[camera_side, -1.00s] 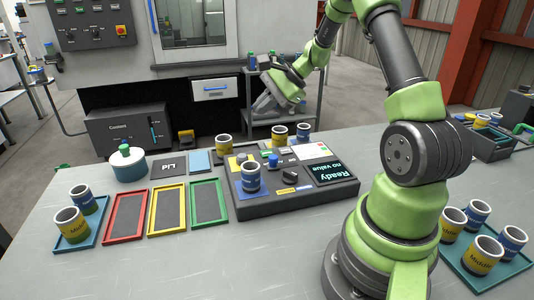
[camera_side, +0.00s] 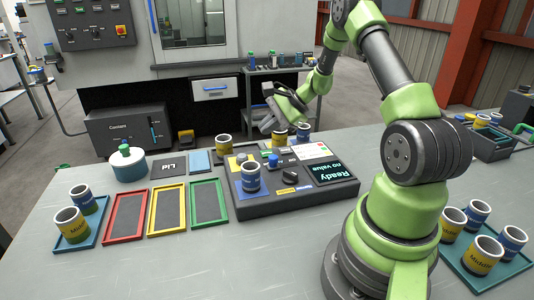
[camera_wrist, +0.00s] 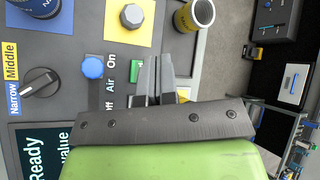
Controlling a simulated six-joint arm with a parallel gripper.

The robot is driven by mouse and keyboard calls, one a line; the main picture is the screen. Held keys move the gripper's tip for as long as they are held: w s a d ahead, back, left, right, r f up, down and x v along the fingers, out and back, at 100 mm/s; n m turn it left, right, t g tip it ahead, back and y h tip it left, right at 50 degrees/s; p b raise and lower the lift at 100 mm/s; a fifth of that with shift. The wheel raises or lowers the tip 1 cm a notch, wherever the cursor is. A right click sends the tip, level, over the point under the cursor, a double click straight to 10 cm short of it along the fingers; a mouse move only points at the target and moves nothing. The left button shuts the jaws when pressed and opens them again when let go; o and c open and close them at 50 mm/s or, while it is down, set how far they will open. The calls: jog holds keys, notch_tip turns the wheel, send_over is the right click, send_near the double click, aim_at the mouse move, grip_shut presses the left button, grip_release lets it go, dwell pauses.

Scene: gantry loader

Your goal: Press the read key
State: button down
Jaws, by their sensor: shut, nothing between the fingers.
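A dark grey control console (camera_side: 300,200) stands on the table, with a display (camera_side: 330,172) reading "Ready no value". A black selector knob (camera_wrist: 43,83) sits by the Narrow and Middle labels. I cannot make out a "read" label on any control. My gripper (camera_side: 267,125) is shut and empty, above the console's far side. In the wrist view its fingers (camera_wrist: 157,75) overlap a small green part (camera_wrist: 136,73) of the console.
A blue mug (camera_side: 250,178) stands on the console's blue pad. A yellow pad with a grey knob (camera_wrist: 132,16) is near it. A yellow mug (camera_side: 223,146) and two others stand behind the console, close to my gripper. Coloured trays (camera_side: 168,208) lie to the left.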

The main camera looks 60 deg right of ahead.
aim_at(268, 154)
jog(key=shift+f, duration=2.2)
jog(key=shift+f, duration=0.4)
jog(key=shift+f, duration=0.4)
dwell(0.8)
jog(key=shift+r, duration=0.85)
jog(key=shift+r, duration=2.45)
